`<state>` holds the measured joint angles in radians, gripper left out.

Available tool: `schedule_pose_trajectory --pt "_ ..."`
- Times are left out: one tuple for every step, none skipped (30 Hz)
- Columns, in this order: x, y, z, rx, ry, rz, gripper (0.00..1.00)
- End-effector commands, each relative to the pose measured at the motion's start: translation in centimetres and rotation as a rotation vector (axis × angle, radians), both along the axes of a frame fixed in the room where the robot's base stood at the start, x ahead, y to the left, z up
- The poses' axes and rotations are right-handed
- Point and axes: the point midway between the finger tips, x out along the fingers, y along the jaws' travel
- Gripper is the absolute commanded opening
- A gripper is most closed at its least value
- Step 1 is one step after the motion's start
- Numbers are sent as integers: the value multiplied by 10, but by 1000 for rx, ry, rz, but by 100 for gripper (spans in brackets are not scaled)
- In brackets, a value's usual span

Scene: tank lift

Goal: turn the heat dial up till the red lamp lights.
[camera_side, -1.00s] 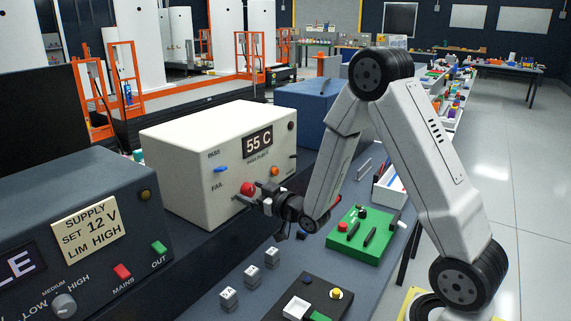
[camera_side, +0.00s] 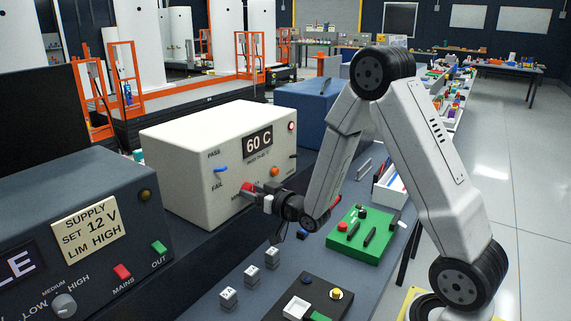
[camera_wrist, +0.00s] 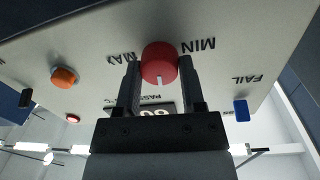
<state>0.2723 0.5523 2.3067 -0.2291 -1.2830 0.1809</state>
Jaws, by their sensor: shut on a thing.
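The red heat dial (camera_wrist: 159,60) is on the front of a cream box, between MIN and MAX marks in the wrist view. Its white pointer line is at the lower side there. My gripper (camera_wrist: 158,68) is shut on the dial, one finger on each side. In the side view my gripper (camera_side: 253,192) reaches the box front and partly hides the dial (camera_side: 246,188). The display (camera_side: 257,143) reads 60 C. The red lamp (camera_side: 291,127) at the box's upper right looks lit, with a pale bright centre; it also shows in the wrist view (camera_wrist: 72,118).
A blue PASS/FAIL switch (camera_side: 221,170) and an orange button (camera_side: 274,172) flank the dial. A dark supply unit (camera_side: 95,190) stands at the left. A green board (camera_side: 365,236) and small labelled blocks (camera_side: 250,274) lie on the bench in front.

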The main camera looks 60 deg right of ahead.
Motion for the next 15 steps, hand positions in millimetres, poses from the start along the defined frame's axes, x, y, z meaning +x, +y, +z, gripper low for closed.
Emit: schedule_pose_trajectory --pt "0 0 0 2 0 -1 0" --pt "0 0 0 3 0 -1 0" --pt "0 0 0 2 0 -1 0" --pt "0 0 0 2 0 -1 0" --pt "0 0 0 2 0 -1 0" --pt "0 0 0 1 0 -1 0" --pt "0 0 0 1 0 -1 0" --pt "0 0 0 1 0 -1 57" --pt "0 0 0 1 0 -1 70" --pt "0 0 0 1 0 -1 80" --pt "0 0 0 1 0 -1 86" --pt "0 0 0 1 0 -1 86" --pt "0 0 0 1 0 -1 86" --pt "0 0 0 1 0 -1 86" --pt "0 0 0 0 0 0 86"
